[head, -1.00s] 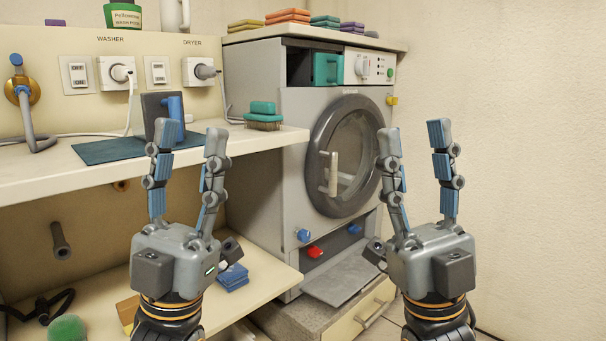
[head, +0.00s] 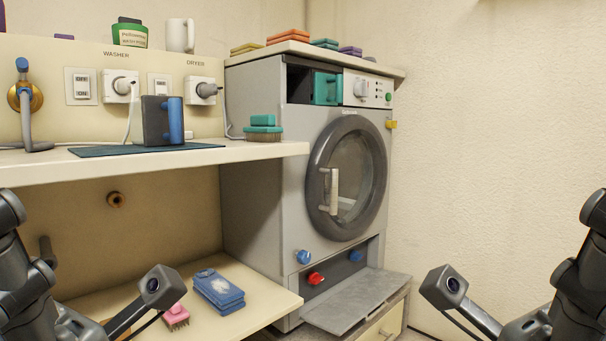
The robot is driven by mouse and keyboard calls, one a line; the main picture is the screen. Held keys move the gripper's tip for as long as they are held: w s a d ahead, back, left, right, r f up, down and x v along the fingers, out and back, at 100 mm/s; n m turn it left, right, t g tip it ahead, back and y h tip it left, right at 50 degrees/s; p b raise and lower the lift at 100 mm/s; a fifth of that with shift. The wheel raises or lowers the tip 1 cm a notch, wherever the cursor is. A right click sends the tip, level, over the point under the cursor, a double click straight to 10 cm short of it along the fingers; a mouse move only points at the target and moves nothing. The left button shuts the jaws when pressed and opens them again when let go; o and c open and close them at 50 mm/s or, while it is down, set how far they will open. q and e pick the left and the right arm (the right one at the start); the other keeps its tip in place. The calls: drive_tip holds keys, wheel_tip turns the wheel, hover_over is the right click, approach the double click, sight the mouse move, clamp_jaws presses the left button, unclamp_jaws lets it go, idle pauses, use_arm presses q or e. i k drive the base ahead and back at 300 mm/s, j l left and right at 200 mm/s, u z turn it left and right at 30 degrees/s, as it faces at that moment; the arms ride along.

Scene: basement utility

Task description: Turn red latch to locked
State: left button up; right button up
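The red latch (head: 316,279) is a small red knob low on the front of the grey washing machine (head: 260,190). It sits in the opening above a lowered grey flap (head: 350,300). A blue knob (head: 304,257) is to its upper left and another blue knob (head: 355,256) is to its right. Which way the latch is turned is too small to tell. Parts of both my arms show at the lower left and lower right edges, apart from the machine. Neither gripper's fingers are in view.
A cream counter (head: 200,157) juts out left of the machine, with a lower shelf (head: 262,300) beneath it holding blue cloths (head: 218,290) and a pink brush (head: 176,316). A drawer (head: 385,328) lies under the flap. The space before the machine is clear.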

sight(313, 278)
drive_tip(key=i+l+u, duration=0.55)
drive_tip(key=i+l, duration=0.15)
drive_tip(key=i+l+u, duration=0.3)
drive_tip(key=l, duration=0.25)
